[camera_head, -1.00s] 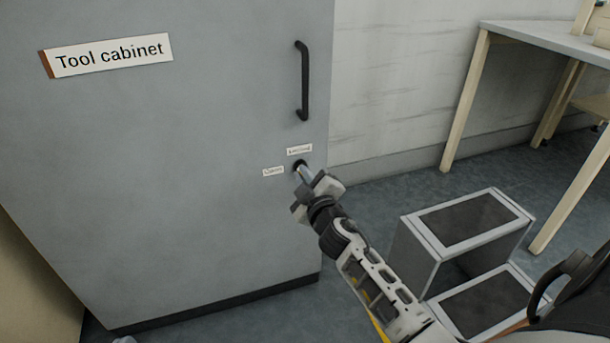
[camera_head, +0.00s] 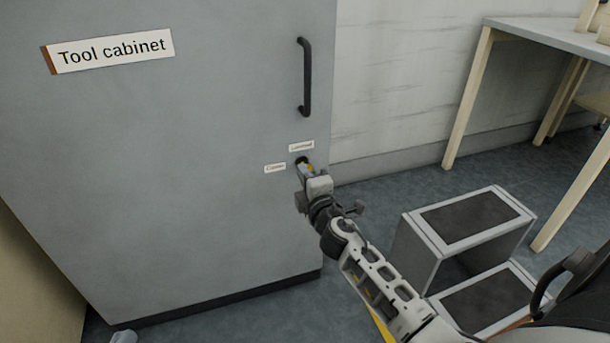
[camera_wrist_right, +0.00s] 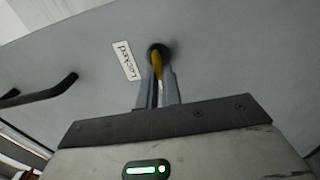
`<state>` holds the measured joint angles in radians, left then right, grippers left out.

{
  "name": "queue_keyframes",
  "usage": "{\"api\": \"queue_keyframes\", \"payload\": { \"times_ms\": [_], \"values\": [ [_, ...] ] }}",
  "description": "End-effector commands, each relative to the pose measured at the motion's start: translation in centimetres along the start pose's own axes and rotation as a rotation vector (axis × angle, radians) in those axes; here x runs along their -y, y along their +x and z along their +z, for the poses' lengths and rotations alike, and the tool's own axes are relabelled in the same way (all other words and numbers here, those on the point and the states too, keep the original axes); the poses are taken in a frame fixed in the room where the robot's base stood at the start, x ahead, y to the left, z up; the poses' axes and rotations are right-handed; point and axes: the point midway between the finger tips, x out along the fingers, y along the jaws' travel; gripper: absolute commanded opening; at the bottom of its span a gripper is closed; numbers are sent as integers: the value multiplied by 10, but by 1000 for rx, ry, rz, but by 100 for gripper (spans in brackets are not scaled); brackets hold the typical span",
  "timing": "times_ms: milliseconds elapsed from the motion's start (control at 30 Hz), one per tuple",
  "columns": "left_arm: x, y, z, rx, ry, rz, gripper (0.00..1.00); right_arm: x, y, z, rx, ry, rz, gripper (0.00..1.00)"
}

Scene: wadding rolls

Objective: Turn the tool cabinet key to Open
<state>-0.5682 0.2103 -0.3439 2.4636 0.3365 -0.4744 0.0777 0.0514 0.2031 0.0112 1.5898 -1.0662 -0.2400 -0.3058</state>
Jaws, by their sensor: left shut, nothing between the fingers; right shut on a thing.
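The grey tool cabinet (camera_head: 190,200) has a dark round lock (camera_head: 302,160) near its right edge. A Locked label (camera_head: 301,146) is above the lock, and another label (camera_head: 275,168), too small to read surely, is to its left. My right gripper (camera_head: 310,173) is at the lock, shut on the yellow key (camera_wrist_right: 157,66), whose front end meets the lock. The gripper's fingers hide part of the key. The Locked label also shows in the right wrist view (camera_wrist_right: 127,60). A pale tip of my left gripper (camera_head: 124,337) shows at the bottom left, away from the cabinet front.
A black door handle (camera_head: 305,78) is above the lock, and a Tool cabinet sign (camera_head: 110,51) is at the upper left. A grey two-step stool (camera_head: 470,218) stands on the floor to the right of my right arm. A table (camera_head: 545,34) stands at the back right.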

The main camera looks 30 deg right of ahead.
Motion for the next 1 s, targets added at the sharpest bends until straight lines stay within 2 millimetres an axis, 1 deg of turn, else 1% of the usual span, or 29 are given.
{"api": "queue_keyframes", "payload": {
  "times_ms": [500,567,600,867,1000],
  "values": [
    [0,0,0,-1,0,0,0,-1,1,0,-2,-23,3,0],
    [0,0,0,-1,0,0,0,-2,1,0,-2,-22,4,17],
    [0,0,0,0,0,0,0,-1,1,0,-2,-22,3,28],
    [0,0,0,0,0,0,0,0,0,0,-1,-20,1,28],
    [0,0,-1,1,2,-1,0,0,-7,0,-1,-19,0,28]
  ]
}}
